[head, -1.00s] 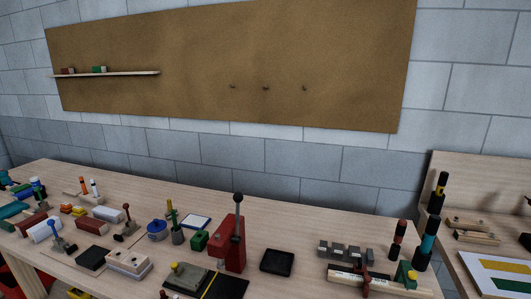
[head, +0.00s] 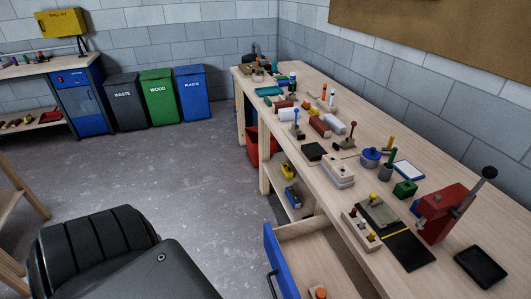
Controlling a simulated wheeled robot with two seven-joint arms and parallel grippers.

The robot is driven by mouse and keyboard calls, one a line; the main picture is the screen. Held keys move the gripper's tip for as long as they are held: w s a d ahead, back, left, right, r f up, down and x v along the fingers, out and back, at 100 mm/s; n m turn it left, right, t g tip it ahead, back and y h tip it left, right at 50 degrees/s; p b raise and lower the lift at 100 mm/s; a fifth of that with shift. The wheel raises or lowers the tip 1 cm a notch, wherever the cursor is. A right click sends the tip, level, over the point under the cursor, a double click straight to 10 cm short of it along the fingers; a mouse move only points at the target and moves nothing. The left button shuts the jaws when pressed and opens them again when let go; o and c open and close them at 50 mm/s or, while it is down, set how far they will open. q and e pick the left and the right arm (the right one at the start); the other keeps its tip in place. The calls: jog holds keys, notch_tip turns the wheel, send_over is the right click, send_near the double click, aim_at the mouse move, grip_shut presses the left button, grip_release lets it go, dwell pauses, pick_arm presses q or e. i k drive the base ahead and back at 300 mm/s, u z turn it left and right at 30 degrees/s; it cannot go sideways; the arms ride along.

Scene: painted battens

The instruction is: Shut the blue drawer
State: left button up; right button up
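The blue drawer (head: 281,262) is pulled open from under the long wooden bench at the bottom centre of the head view. Its blue front stands away from the bench, with a dark handle (head: 271,284) on its outer face. The light wood inside shows, and a small orange-topped item (head: 319,293) lies in it near the bottom edge of the picture. The lower part of the drawer is cut off by that edge. Neither of my grippers is in view.
The bench top (head: 345,205) holds several tools and blocks. Below it are a red bin (head: 262,146) and a shelf (head: 291,203) with small items. Grey floor (head: 190,180) left of the drawer looks clear. Waste bins (head: 158,97) and a blue cabinet (head: 80,100) stand farther back.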

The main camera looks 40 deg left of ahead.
aim_at(306, 256)
jog(key=u, duration=2.35)
jog(key=k, duration=0.8)
jog(key=z, duration=1.3)
